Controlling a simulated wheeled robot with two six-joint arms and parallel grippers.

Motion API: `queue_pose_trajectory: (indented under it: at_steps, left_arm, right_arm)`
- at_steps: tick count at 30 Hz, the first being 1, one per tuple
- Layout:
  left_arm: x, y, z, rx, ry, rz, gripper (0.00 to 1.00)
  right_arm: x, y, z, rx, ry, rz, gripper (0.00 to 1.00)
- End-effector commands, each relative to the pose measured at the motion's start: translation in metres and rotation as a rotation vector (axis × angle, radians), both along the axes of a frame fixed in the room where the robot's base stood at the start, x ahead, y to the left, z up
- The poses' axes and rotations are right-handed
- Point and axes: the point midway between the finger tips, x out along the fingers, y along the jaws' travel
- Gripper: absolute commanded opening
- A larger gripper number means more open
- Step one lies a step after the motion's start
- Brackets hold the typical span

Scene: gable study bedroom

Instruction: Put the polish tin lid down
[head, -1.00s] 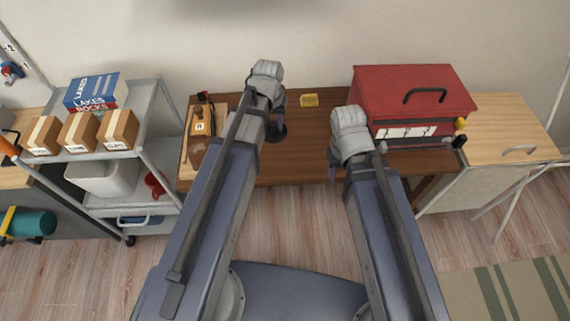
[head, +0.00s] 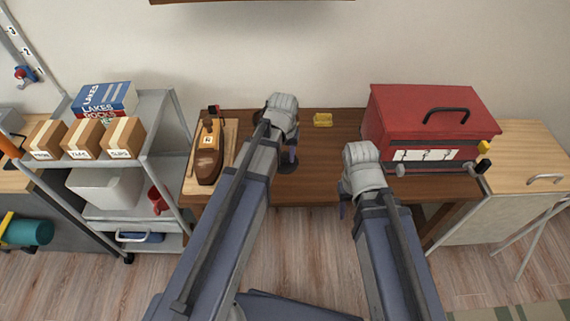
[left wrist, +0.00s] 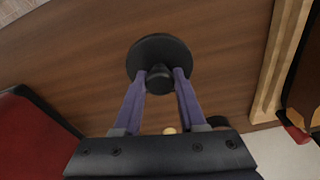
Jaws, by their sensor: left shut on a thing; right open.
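The polish tin lid is a black disc with a knob, seen at the brown table (head: 320,185) in the head view (head: 286,168). It shows face-on in the left wrist view (left wrist: 160,50). My left gripper (head: 291,156) is shut on the lid's knob, one finger on each side, also in the left wrist view (left wrist: 160,78). I cannot tell whether the disc touches the tabletop. My right gripper (head: 343,209) is open near the table's front edge; its fingers are mostly hidden by its wrist. A dark round thing (head: 258,116) behind my left wrist is partly hidden.
A yellow item (head: 323,120) is at the back, a red toolbox (head: 415,115) at the right. A shelf cart (head: 165,128) stands left. The middle of the tabletop is clear.

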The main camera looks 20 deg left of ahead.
Motion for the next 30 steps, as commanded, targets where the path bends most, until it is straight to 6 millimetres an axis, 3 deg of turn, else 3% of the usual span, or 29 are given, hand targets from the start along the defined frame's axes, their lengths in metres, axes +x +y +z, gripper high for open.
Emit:
queue_pose_trajectory:
  at_steps: [8,21,22,30]
  left_arm:
    - [0.0,0.0,-0.035,0.0,0.0,0.0,0.0]
    - [0.0,0.0,-0.038,0.0,0.0,0.0,0.0]
    - [0.0,0.0,-0.037,0.0,0.0,0.0,0.42]
    - [0.0,0.0,-0.037,0.0,0.0,0.0,0.7]
  right_arm:
    - [0.0,0.0,-0.035,0.0,0.0,0.0,0.5]
    - [0.0,0.0,-0.038,0.0,0.0,0.0,0.5]
    - [0.0,0.0,-0.037,0.0,0.0,0.0,0.5]
    - [0.0,0.0,-0.037,0.0,0.0,0.0,0.5]
